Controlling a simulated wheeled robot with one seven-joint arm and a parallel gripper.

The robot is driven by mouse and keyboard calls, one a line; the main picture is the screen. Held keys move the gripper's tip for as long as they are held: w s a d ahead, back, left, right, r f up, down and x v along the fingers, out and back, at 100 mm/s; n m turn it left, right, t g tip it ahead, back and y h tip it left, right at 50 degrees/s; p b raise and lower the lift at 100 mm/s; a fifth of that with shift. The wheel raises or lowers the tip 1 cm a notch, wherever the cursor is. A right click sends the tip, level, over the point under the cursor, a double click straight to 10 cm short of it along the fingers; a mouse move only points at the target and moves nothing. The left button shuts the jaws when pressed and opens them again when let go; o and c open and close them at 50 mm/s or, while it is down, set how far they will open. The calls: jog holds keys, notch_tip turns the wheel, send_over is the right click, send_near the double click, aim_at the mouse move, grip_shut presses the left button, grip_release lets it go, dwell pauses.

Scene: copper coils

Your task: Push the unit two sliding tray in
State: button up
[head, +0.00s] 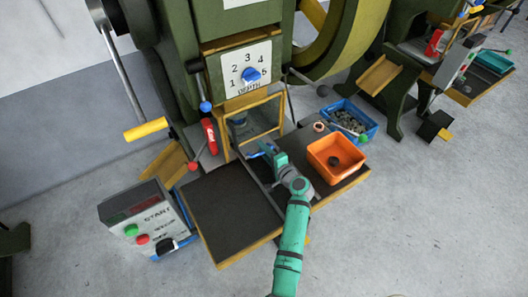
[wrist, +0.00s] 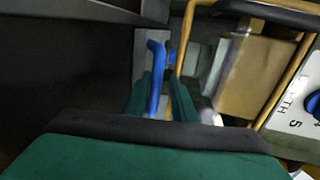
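The sliding tray (head: 262,179) shows as a narrow grey strip between two dark work surfaces, running toward the yellow-framed opening of the near green press. Its blue handle (head: 258,154) stands up at my gripper (head: 268,157). In the wrist view the blue handle (wrist: 154,80) rises between the two teal fingers of my gripper (wrist: 163,95), close to the left one. A narrow gap shows between the handle and the right finger, so the fingers look apart. My gripper hides part of the tray in the head view. I see no label saying which unit this is.
The press's depth dial (head: 250,74) is above the yellow-framed opening (head: 256,122). An orange bin (head: 322,170) and a blue bin (head: 367,122) are at right. A START control box (head: 128,211) stands left. A second press is at the upper right.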

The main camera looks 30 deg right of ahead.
jog(key=shift+a+f, duration=0.15)
jog(key=shift+f, duration=0.25)
jog(key=shift+s, duration=0.45)
jog(key=s+r, duration=0.1)
jog(key=s, duration=0.2)
jog(key=s+r, duration=0.1)
jog(key=s, duration=0.5)
jog(key=shift+s+r, duration=0.35)
jog(key=shift+r, duration=0.05)
